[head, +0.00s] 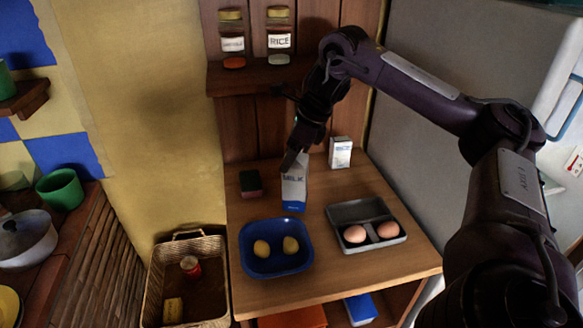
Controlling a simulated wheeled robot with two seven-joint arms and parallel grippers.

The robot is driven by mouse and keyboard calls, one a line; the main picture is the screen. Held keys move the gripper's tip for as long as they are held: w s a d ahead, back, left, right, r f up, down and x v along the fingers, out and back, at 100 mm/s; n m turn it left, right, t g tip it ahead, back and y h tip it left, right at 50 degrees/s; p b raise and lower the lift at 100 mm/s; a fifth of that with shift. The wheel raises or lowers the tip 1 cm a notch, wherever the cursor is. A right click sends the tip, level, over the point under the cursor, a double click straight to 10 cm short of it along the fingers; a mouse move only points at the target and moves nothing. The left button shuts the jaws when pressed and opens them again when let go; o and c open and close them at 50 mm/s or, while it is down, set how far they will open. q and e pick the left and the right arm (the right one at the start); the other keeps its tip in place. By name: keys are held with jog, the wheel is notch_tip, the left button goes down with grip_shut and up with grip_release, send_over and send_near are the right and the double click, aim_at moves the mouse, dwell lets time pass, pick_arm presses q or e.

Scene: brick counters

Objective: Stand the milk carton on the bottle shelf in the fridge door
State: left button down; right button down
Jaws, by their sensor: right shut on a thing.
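The milk carton (293,190), white with a blue base and the word MILK, is upright at the middle of the wooden counter. My right gripper (294,158) is shut on its top, coming down from above. I cannot tell whether the carton's base touches the counter. The large grey-white surface of the fridge (425,110) is at the right, partly hidden behind my right arm. A blue door handle shows at the far right edge. The bottle shelf in the door is not visible. My left gripper is not in view.
A blue bowl (277,270) with two yellow fruits and a grey tray (342,213) with two eggs stand in front of the carton. A sponge (250,184) and a small white box (340,152) are beside and behind it. A wicker basket (155,268) is at lower left.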

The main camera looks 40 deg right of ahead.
notch_tip(320, 180, down, 2)
jog(key=shift+f+b, duration=0.1)
jog(key=shift+b, duration=0.45)
jog(key=shift+d+p, duration=0.15)
jog(key=shift+p, duration=0.15)
jog(key=shift+f, duration=0.25)
jog(key=c, duration=0.6)
grip_release()
jog(key=shift+f, duration=0.1)
